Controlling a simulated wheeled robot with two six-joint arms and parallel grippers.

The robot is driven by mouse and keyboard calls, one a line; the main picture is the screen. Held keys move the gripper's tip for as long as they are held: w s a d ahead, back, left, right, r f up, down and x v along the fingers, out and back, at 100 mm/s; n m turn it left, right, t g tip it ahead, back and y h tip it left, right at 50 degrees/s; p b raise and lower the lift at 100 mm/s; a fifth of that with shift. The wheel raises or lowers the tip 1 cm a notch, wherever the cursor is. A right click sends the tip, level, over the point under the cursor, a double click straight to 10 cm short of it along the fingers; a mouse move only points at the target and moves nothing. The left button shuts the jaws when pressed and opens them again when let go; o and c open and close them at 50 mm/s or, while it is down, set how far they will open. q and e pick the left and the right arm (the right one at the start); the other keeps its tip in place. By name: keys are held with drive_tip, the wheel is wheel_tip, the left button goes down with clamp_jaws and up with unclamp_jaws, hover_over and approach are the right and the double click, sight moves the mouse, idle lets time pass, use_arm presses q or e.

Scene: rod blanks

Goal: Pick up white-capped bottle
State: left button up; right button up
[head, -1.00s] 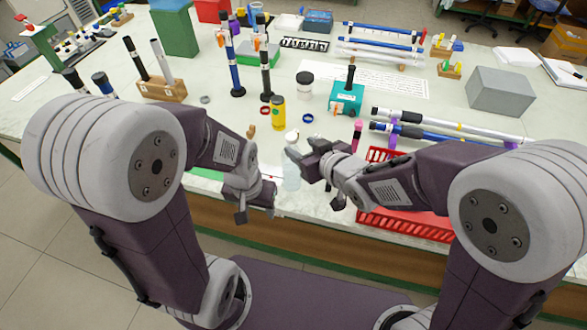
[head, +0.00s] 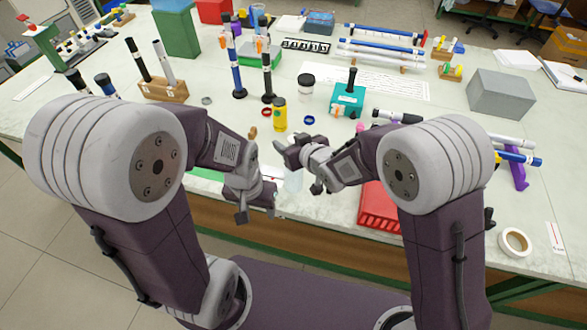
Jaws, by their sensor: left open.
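The white-capped bottle (head: 293,181) is a pale, translucent bottle standing near the table's front edge. Its upper part and cap are mostly hidden behind my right gripper. My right gripper (head: 296,168) comes in from the right and looks open, with its fingers spread on the upper left and lower right of the bottle. I cannot tell whether they touch it. My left gripper (head: 250,208) is open and empty, low at the table's front edge, to the left of the bottle.
A yellow bottle (head: 280,115) and a black-lidded jar (head: 306,87) stand behind the grippers. A red basket (head: 379,208) is partly hidden by my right arm. A tape roll (head: 514,242) lies at the front right. Rods on holders (head: 382,55) fill the back.

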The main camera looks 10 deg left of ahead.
clamp_jaws()
idle(1.3)
